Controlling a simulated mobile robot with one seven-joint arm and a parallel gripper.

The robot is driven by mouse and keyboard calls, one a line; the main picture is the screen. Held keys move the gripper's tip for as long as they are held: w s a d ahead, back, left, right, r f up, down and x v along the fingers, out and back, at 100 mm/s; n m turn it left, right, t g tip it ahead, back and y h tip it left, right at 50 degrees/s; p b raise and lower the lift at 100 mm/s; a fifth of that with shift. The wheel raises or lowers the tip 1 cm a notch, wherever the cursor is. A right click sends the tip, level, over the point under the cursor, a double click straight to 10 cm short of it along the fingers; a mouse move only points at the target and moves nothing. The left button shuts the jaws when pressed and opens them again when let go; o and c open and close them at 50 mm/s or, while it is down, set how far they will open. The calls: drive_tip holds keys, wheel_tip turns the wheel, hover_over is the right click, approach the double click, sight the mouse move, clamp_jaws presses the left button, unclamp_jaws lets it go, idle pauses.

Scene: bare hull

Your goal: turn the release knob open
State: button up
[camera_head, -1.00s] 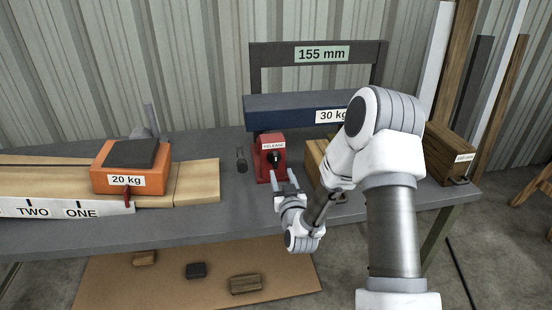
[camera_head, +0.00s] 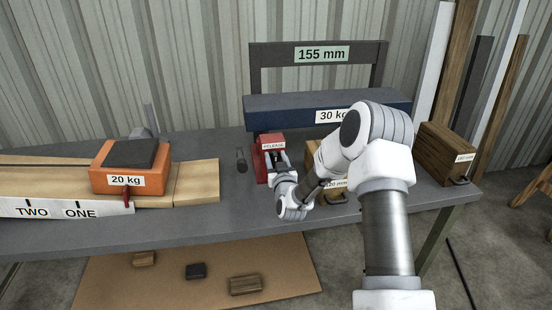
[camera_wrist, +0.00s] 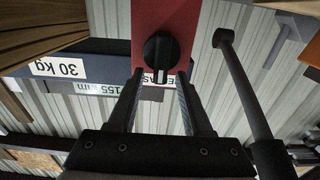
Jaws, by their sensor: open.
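The release knob (camera_wrist: 160,49) is a round black knob with a pale pointer mark on the red release box (camera_wrist: 168,16). In the head view the red release box (camera_head: 270,143) stands on the bench, and my gripper hides its knob. My gripper (camera_head: 274,162) is right in front of the box. In the wrist view, which is upside down, my gripper (camera_wrist: 158,82) is open, with one finger on each side of the knob's pointer end. Whether the fingers touch the knob I cannot tell.
A dark blue 30 kg beam (camera_head: 280,113) lies behind the box, under a 155 mm frame (camera_head: 275,54). An orange 20 kg block (camera_head: 130,180) sits on wooden planks at left. A small dark lever (camera_head: 241,160) stands just left of the box. A wooden block (camera_head: 448,150) is at right.

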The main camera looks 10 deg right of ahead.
clamp_jaws()
drive_tip(key=shift+m+b, duration=0.3)
drive_tip(key=shift+b, duration=0.15)
drive_tip(key=m+b, duration=0.2)
drive_tip(key=d+m+b, duration=0.1)
drive_tip(key=b, duration=0.1)
drive_tip(key=shift+f+m, duration=0.25)
drive_tip(key=shift+m, duration=0.15)
drive_tip(key=shift+d+f+m+b, duration=0.3)
drive_tip(key=shift+m+b, duration=1.25)
drive_tip(key=shift+m, duration=0.7)
drive_tip(key=shift+d+f+m+b, duration=0.2)
drive_tip(key=shift+f+m+b, duration=0.1)
drive_tip(key=shift+m+b, duration=1.65)
drive_tip(key=shift+d+f+m+b, duration=0.3)
drive_tip(key=shift+m+b, duration=0.85)
drive_tip(key=shift+m, duration=1.45)
